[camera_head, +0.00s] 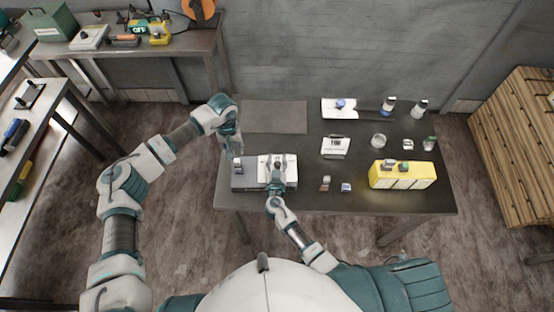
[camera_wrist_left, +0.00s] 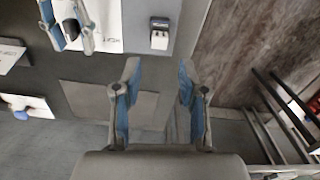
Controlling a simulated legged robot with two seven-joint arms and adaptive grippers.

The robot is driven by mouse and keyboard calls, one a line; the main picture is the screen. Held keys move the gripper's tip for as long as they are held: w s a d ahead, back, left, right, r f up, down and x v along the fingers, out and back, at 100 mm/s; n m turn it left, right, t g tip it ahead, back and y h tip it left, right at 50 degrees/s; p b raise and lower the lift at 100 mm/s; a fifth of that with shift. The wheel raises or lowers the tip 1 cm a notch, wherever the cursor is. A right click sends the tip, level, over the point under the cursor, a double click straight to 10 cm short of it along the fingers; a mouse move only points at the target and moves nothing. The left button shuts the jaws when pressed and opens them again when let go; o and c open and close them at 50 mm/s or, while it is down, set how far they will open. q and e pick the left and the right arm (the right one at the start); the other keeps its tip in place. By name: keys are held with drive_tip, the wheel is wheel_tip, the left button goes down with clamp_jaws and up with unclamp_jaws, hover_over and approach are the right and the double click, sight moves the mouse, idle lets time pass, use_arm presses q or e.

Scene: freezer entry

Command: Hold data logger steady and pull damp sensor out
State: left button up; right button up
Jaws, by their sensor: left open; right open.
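The data logger looks to be the grey box (camera_head: 250,183) with a white top plate at the table's front left; its grey top also shows in the left wrist view (camera_wrist_left: 150,12). A small grey plug-like piece (camera_head: 238,164), likely the damp sensor, sits at its left end and shows in the left wrist view (camera_wrist_left: 160,33). My left gripper (camera_head: 233,150) is open and empty, just behind that end; its spread fingers (camera_wrist_left: 155,90) show in the wrist view. My right gripper (camera_head: 277,178) is open over the white plate, its fingers either side of a dark knob (camera_wrist_left: 71,29); contact is unclear.
A grey mat (camera_head: 274,117) lies bare behind the box. To the right are a white card (camera_head: 335,146), small blocks (camera_head: 346,187), a glass (camera_head: 379,141), bottles (camera_head: 388,105) and a yellow rack (camera_head: 402,182). A side bench (camera_head: 130,45) stands at the back left.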

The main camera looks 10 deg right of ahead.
sight(238, 163)
clamp_jaws()
use_arm(q)
drive_tip(key=o, duration=0.3)
drive_tip(key=shift+o, duration=0.3)
drive_tip(key=shift+s+a+r+m+t, duration=0.2)
drive_tip(key=shift+s+m+t, duration=0.2)
drive_tip(key=shift+s+t, duration=0.35)
drive_tip(key=f, duration=0.4)
drive_tip(key=w+f, duration=0.1)
drive_tip(key=f, duration=0.6)
drive_tip(key=shift+w+d+f, duration=0.2)
drive_tip(key=shift+w+f, duration=0.15)
drive_tip(key=shift+w, duration=0.05)
clamp_jaws()
